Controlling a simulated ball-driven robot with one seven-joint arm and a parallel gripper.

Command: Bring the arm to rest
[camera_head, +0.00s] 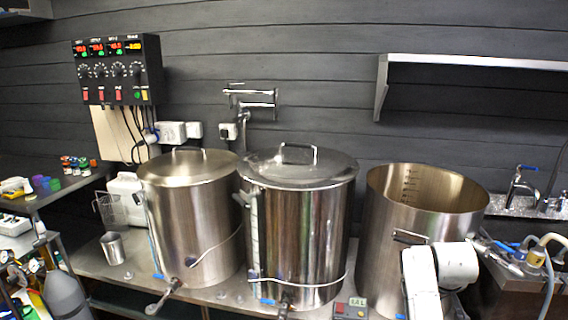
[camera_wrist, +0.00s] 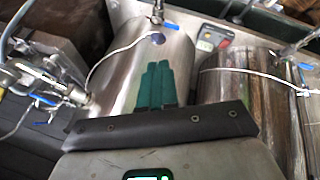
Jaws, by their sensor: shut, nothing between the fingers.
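My gripper (camera_wrist: 160,70) shows in the wrist view, its teal fingers side by side and shut with nothing between them. A steel pot (camera_wrist: 128,75) lies behind the fingers in that view; whether they touch it I cannot tell. In the head view, white links of my arm (camera_head: 440,268) are raised at the lower right, in front of the open steel pot (camera_head: 375,225). The fingers cannot be made out in the head view.
Two lidded pots, one at left (camera_head: 190,220) and one in the middle (camera_head: 310,220), stand on the steel bench (camera_head: 215,297). Hoses (camera_head: 545,260) and a tap (camera_head: 520,185) are at right. A wall shelf (camera_head: 470,61) hangs above.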

